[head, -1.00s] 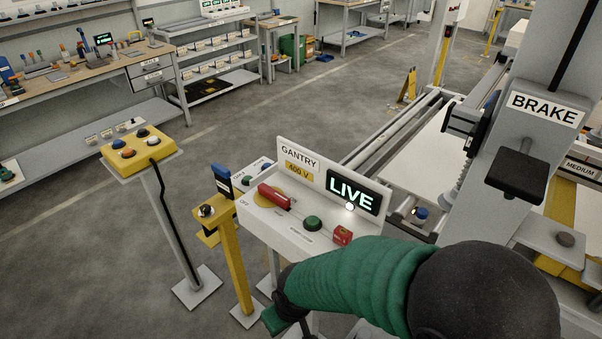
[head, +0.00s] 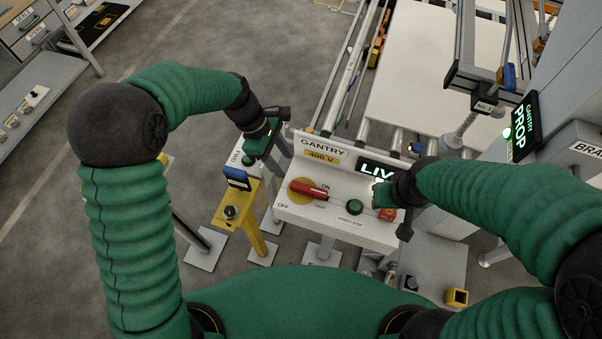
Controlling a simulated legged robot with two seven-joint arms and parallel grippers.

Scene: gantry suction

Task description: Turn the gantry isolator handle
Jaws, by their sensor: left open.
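The isolator handle (head: 313,191) is a red bar on a yellow disc (head: 296,186) on the white gantry panel (head: 330,220). It points right, toward the side marked ON; OFF is printed at the lower left. The panel's display (head: 374,168) reads "LIV", its right end hidden by my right arm. My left gripper (head: 266,143) is open and empty, just left of the panel and apart from the handle. My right gripper (head: 385,196) is over the panel's right end, in front of the display; its finger gap does not show clearly.
A green button (head: 355,207) and a red block (head: 388,214) are on the panel. A yellow post (head: 240,215) with a blue-topped part stands left of it. Roller rails and a white board (head: 420,80) lie behind. Grey gantry structure stands at the right.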

